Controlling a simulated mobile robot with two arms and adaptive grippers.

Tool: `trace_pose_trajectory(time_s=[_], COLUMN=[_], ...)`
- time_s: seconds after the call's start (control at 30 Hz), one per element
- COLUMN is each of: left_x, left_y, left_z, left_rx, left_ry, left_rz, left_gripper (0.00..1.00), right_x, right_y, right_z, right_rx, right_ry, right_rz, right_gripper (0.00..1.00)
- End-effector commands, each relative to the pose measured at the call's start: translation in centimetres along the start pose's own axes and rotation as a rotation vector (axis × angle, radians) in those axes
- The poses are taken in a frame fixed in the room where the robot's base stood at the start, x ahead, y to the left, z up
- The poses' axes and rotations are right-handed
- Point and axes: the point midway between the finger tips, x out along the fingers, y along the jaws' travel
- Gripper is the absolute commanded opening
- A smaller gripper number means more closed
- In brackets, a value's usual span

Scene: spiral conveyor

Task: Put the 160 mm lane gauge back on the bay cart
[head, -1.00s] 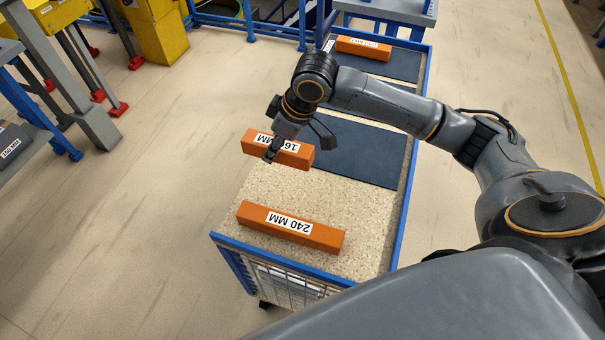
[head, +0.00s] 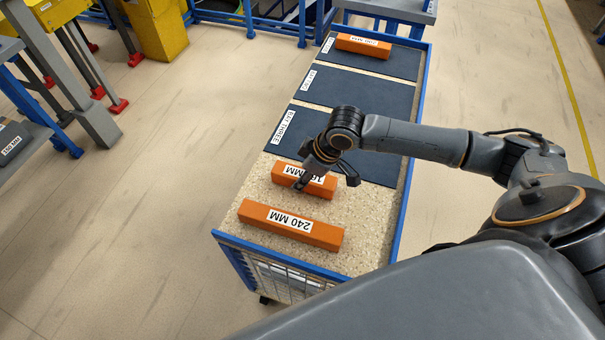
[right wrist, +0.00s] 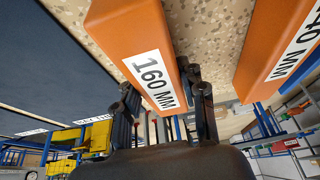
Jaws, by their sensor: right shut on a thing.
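The orange 160 mm lane gauge (head: 322,190) is in my right gripper (head: 302,184), over the bare speckled end of the bay cart (head: 365,220). It lies roughly parallel to the 240 mm gauge (head: 325,236), just behind it with a narrow gap. In the right wrist view the fingers (right wrist: 160,88) are shut on the 160 mm gauge (right wrist: 125,35), its label readable, with the 240 mm gauge (right wrist: 272,45) beside it. I cannot tell whether the held gauge touches the cart top. My left gripper is not in view.
Dark mats with white labels cover the rest of the cart; the near mat (head: 375,165) and middle mat (head: 360,98) look empty. Another orange gauge (head: 363,45) lies on the far mat. A blue rim (head: 416,130) runs along the cart's right side. Floor is open to the left.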

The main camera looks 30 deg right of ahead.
Motion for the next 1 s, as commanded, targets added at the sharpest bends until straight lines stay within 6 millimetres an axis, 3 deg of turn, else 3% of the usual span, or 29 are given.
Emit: trace_pose_trajectory(time_s=[0.13, 0.17, 0.27, 0.67, 0.77, 1.0], left_x=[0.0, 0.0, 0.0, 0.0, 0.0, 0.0], left_y=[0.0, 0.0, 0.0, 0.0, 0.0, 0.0], left_z=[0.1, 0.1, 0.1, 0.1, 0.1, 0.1], left_rx=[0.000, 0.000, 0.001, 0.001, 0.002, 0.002], left_ry=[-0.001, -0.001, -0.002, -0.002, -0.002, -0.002], left_rz=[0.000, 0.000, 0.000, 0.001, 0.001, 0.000], left_gripper=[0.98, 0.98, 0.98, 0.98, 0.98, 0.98], right_x=[0.2, 0.2, 0.2, -0.3, -1.6, -6.8], right_y=[0.0, 0.0, 0.0, 0.1, 0.1, 0.1], right_z=[0.1, 0.1, 0.1, -0.1, -0.1, -0.1], right_rx=[0.000, 0.000, 0.000, 0.000, 0.000, -0.001], right_ry=[0.000, 0.000, 0.000, 0.001, 0.001, 0.001], right_rz=[0.000, 0.000, 0.000, 0.001, 0.001, 0.004], right_gripper=[0.14, 0.43, 0.63, 0.64, 0.64, 0.64])
